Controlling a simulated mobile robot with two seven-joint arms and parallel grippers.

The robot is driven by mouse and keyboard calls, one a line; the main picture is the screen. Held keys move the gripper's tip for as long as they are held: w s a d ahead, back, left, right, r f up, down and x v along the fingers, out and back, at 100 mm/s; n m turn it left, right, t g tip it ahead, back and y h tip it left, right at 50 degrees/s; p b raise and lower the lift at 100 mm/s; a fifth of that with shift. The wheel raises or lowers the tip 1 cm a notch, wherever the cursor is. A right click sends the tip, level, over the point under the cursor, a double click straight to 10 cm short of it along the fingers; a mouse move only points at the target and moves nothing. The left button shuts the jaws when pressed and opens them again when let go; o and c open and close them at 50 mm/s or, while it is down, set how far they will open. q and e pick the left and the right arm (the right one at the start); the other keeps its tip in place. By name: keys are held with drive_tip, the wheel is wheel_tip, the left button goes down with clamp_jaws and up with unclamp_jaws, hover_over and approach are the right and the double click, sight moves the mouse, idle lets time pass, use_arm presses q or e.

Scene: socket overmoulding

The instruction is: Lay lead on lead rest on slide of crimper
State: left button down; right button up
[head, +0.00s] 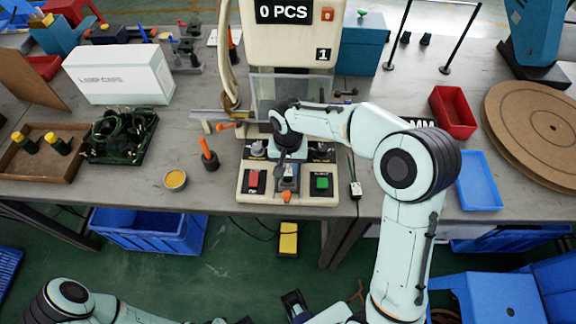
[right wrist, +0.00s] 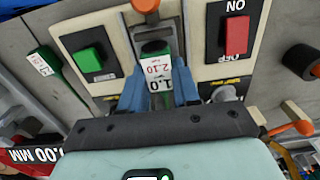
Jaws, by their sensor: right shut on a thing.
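The crimper (head: 292,45) stands at the middle of the bench. Its front base carries a red OFF/ON-side button (head: 254,181), a green button (head: 322,183) and, between them, the grey metal slide (right wrist: 172,38) with an orange knob (right wrist: 146,5). My right gripper (head: 288,172) is low over the slide. In the right wrist view its blue fingers (right wrist: 158,90) are shut on a lead (right wrist: 156,74) with a white printed label and a green part, lined up with the slide. Whether the lead touches the rest is unclear. A dark part at the bottom edge may be my left gripper (head: 293,304).
Another labelled lead (head: 355,187) lies right of the crimper base. An orange-topped dark holder (head: 209,155) and a small yellow pot (head: 176,180) stand to the left. A tray of dark coiled leads (head: 121,135) is farther left. A red bin (head: 453,112) and blue tray (head: 479,181) stand right.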

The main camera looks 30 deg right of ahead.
drive_tip(key=shift+f, duration=0.15)
drive_tip(key=o, duration=1)
drive_tip(key=shift+o, duration=0.2)
drive_tip(key=shift+r, duration=0.5)
wheel_tip(320, 180, up, 12)
drive_tip(key=p, duration=0.1)
drive_tip(key=shift+f+p, duration=0.25)
drive_tip(key=shift+p, duration=0.05)
